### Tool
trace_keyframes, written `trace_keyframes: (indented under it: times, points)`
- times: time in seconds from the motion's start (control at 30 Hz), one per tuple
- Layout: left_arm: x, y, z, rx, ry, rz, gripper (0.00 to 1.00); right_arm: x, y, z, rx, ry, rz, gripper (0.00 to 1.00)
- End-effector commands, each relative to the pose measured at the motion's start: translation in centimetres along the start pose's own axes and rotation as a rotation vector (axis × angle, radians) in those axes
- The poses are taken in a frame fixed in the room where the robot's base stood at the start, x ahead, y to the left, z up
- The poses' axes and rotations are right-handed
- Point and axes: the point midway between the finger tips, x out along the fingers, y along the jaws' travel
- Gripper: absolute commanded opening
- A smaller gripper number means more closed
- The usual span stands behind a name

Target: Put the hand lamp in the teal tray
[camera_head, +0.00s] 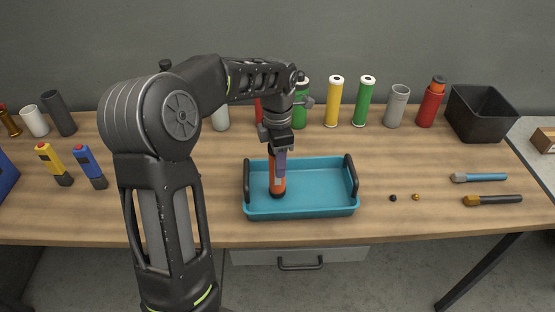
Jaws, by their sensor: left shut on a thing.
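The teal tray (325,185) sits on the workbench with a black handle at each end. My left gripper (278,155) reaches down over the tray's left half. It is shut on the orange hand lamp (278,182), which stands upright with its dark end down. The lamp's lower end is within the tray, close to the floor; I cannot tell whether it touches. The gripper partly covers the lamp's upper part. My right gripper does not show.
A yellow lamp (54,164) and a blue lamp (91,166) lie at the left. Several cylinders, including a yellow one (334,101), line the back. A black bin (481,114) stands back right. Two brushes, one blue-handled (485,177), lie right of the tray.

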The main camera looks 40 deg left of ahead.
Motion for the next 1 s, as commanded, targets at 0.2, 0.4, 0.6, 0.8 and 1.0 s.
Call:
trace_keyframes:
  times: [0.2, 0.4, 0.6, 0.8, 1.0]
  points:
    - [0.33, 0.06, 0.03, 0.0, -0.002, 0.002, 0.0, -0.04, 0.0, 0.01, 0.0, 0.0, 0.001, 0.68]
    - [0.74, 0.05, 0.02, 0.0, -0.001, 0.002, 0.0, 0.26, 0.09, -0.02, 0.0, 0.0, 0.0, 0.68]
    - [0.66, 0.03, 0.0, 0.0, -0.001, 0.001, 0.57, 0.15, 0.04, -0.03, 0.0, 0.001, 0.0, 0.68]
    - [0.65, 0.04, 0.0, 0.0, -0.001, 0.001, 0.64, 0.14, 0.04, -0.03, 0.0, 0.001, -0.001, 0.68]
    - [0.35, 0.04, 0.0, 0.0, -0.001, 0.002, 0.64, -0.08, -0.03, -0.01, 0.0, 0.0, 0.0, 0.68]
